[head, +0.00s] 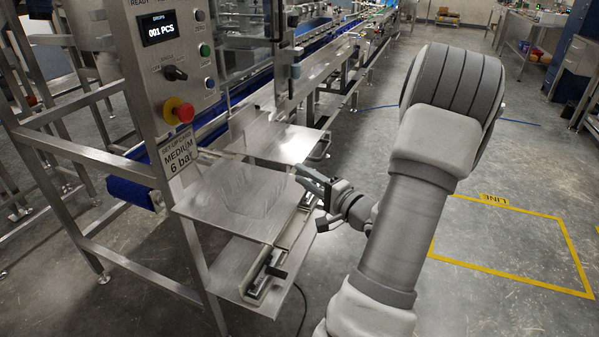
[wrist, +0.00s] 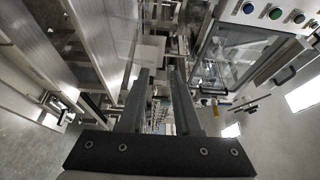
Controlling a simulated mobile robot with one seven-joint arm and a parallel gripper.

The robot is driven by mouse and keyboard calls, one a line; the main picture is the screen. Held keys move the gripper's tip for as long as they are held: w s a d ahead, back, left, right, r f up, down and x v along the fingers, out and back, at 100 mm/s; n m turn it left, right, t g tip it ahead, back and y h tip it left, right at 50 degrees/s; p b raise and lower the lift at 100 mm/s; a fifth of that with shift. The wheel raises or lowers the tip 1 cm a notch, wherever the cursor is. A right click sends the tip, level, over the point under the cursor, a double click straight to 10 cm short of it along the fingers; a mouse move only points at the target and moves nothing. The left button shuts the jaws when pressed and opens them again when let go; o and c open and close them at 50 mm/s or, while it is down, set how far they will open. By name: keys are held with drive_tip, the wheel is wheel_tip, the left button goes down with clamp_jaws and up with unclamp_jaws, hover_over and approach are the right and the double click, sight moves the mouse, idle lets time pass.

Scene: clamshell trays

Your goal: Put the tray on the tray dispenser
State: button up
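What looks like a clear, see-through tray (head: 252,197) shows faintly on the flat metal shelf (head: 205,207) of the machine in the head view. Its outline is hard to make out. My gripper (head: 308,180) is at the right edge of this shelf, just right of the clear shape. In the wrist view my gripper's two fingers (wrist: 160,75) stand apart with a gap between them. I see nothing clearly held there. The frames do not show for certain which part is the tray dispenser; the shelf is below the control panel (head: 168,70).
A red stop button (head: 180,110) is on the panel. A second metal plate (head: 280,140) lies behind the shelf, and a lower shelf with a rail and black handle (head: 275,270) is below. A conveyor (head: 330,50) runs back. Floor at right, with a yellow-marked rectangle (head: 515,272), is clear.

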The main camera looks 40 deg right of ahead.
drive_tip(key=s+p, duration=0.2)
drive_tip(key=s, duration=0.8)
drive_tip(key=shift+a, duration=0.2)
